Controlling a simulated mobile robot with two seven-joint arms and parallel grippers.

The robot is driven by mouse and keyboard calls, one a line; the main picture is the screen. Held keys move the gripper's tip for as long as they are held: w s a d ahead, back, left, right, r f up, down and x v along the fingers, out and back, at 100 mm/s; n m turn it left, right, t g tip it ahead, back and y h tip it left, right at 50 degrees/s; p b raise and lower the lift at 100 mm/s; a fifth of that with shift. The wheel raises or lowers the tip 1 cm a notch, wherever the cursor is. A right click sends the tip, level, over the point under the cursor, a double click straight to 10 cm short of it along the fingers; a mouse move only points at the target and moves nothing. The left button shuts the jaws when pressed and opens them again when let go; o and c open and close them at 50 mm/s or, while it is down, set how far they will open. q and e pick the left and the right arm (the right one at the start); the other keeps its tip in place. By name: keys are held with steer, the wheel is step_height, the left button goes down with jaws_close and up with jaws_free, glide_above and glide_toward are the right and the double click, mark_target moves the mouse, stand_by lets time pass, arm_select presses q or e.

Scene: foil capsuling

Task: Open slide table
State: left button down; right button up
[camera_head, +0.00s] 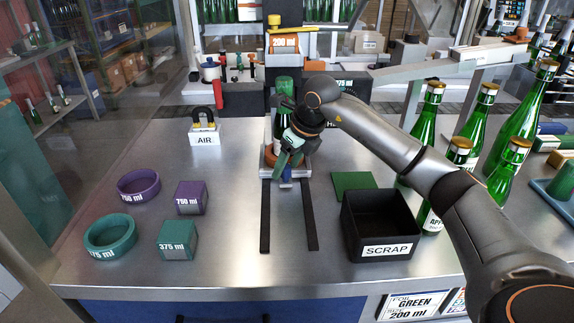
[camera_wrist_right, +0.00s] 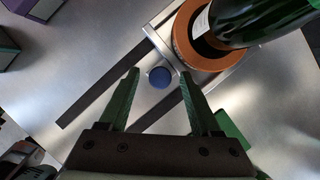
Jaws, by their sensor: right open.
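The slide table (camera_head: 303,172) is a pale metal carriage at the far end of two black rails (camera_head: 265,215). An orange-brown ring (camera_wrist_right: 180,42) on it surrounds the base of a green bottle (camera_wrist_right: 255,18). A blue knob (camera_wrist_right: 160,77) sits at the carriage's near edge and also shows in the head view (camera_head: 286,184). My right gripper (camera_wrist_right: 159,74) has green fingers. It is open, with the knob appearing between its fingertips; I cannot tell whether they touch it. The gripper hides part of the carriage and bottle in the head view. My left gripper is not in view.
A black SCRAP bin (camera_head: 382,228) and a green mat (camera_head: 352,181) lie right of the rails. Several green bottles (camera_head: 516,115) stand farther right. Purple and teal rings and blocks (camera_head: 178,241) sit on the left. The tabletop around the rails' near ends is clear.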

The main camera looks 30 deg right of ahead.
steer(key=shift+w+f, duration=0.1)
steer(key=shift+f, duration=0.2)
jaws_close()
stand_by(0.4)
stand_by(0.9)
